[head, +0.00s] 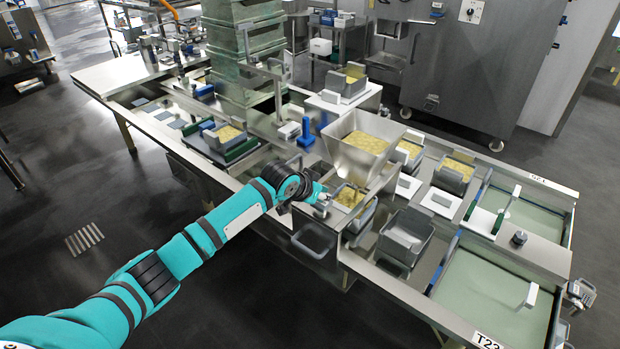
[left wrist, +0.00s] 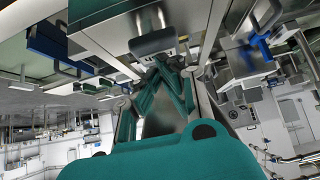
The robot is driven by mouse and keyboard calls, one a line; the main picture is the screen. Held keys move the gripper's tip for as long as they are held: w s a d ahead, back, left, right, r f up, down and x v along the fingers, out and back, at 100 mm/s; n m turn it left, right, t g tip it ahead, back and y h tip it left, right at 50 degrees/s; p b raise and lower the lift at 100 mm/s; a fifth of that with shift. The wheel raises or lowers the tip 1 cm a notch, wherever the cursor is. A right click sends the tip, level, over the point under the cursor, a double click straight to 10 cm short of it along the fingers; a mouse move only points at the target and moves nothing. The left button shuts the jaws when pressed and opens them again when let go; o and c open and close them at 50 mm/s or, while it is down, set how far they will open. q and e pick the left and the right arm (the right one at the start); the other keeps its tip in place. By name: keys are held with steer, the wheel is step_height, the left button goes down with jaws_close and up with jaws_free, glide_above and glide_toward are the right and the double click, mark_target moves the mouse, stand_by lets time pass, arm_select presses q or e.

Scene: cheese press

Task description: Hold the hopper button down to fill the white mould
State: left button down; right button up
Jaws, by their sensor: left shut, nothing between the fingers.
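The steel hopper (head: 362,156) stands mid-table, full of pale yellow curd. A light grey mould (head: 362,218) with curd in it sits below and in front of the hopper. My left gripper (head: 325,202) is beside the hopper's lower left front, close to this mould. In the left wrist view my left gripper (left wrist: 168,72) is shut and empty. Its tips are at or just below a grey block (left wrist: 152,43) on a steel face. I cannot tell whether they touch it. The button is not clearly seen. My right gripper is not in view.
An empty grey mould (head: 405,240) stands right of the filled one. More curd-filled moulds stand behind, including one at right (head: 453,178). A steel handle frame (head: 312,242) stands out at the table's front edge. Green-floored trays (head: 478,300) lie at right.

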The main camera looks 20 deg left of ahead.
arm_select(q)
step_height(320, 180, up, 3)
steer(key=shift+f+p, duration=0.1)
steer(key=shift+p, duration=0.75)
steer(key=b+v, duration=0.1)
steer(key=v, duration=0.8)
steer(key=shift+s+r, duration=0.25)
steer(key=shift+s, duration=0.05)
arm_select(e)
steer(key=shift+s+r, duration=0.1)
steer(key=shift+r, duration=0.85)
arm_select(q)
steer(key=shift+a, duration=0.1)
